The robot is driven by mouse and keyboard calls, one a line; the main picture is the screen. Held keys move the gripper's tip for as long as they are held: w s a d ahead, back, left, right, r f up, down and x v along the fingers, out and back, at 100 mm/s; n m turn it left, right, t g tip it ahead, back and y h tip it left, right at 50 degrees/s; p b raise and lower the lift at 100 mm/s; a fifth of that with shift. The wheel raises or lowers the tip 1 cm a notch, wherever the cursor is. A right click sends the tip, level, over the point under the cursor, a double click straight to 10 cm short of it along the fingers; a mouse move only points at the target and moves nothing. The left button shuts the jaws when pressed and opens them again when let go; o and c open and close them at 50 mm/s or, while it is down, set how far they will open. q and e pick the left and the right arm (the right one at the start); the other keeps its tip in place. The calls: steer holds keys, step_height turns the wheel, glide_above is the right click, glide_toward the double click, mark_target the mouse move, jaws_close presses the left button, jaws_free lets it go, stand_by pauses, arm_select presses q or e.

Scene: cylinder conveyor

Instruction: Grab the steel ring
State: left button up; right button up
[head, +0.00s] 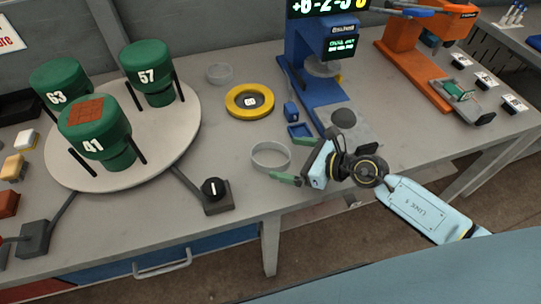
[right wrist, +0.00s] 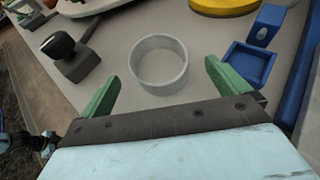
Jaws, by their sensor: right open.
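The steel ring (head: 270,168) is a pale grey, thin-walled open ring lying flat on the grey table, near the front edge. My right gripper (head: 303,160) is just to its right in the head view, with its green fingers apart. In the right wrist view the ring (right wrist: 160,88) lies beyond and between the two spread green fingertips of the gripper (right wrist: 160,80). The fingers do not appear to touch it, and nothing is held. My left gripper is not in view.
A black-knobbed switch box (head: 217,196) stands left of the ring. A turntable (head: 62,172) bears green cylinders. A yellow ring (head: 248,114) and another grey ring (head: 219,84) lie farther back. A blue press (head: 300,50) and small blue tray (head: 300,131) stand behind the gripper.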

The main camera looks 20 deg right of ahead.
mark_target(258, 153)
steer(key=x, duration=0.5)
steer(key=shift+a+f, duration=0.15)
steer(key=shift+a, duration=0.15)
steer(key=c, duration=1)
